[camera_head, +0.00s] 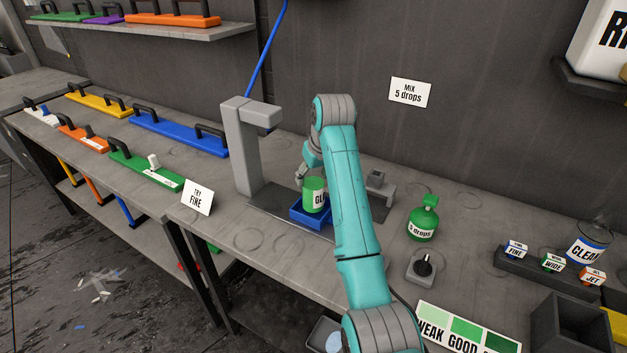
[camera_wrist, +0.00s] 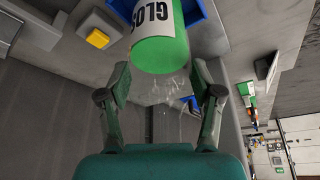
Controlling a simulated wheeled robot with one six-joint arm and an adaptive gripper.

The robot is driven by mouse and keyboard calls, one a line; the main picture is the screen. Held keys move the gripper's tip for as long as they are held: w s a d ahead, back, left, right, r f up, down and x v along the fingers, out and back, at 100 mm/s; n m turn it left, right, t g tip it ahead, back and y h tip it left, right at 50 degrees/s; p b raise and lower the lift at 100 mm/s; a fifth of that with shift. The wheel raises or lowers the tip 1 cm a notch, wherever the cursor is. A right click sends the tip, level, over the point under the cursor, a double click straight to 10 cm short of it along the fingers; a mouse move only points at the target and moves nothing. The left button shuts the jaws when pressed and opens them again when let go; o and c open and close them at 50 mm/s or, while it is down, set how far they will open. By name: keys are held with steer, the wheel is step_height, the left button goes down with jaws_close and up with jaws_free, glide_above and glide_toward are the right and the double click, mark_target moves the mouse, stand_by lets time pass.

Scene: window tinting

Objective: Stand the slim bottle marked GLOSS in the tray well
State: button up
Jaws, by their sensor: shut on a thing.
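The GLOSS bottle (camera_head: 314,195) is green with a white label and looks upright, inside or just over the blue tray (camera_head: 297,219). The arm hides its right side and part of the label. In the wrist view the green bottle (camera_wrist: 160,50) is just beyond my fingertips, with blue tray walls (camera_wrist: 196,10) beside it. My gripper (camera_wrist: 162,85) has its fingers apart around a clear, see-through upper part of the bottle and is shut on it. I cannot tell whether the bottle's base touches the well floor.
A grey post stand (camera_head: 246,145) rises left of the tray. A TRY FINE card (camera_head: 197,197) is at left. Free bench lies in front of the tray.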

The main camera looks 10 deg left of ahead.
steer(key=shift+f, duration=0.8)
steer(key=o, duration=1.3)
steer(key=shift+f, duration=0.15)
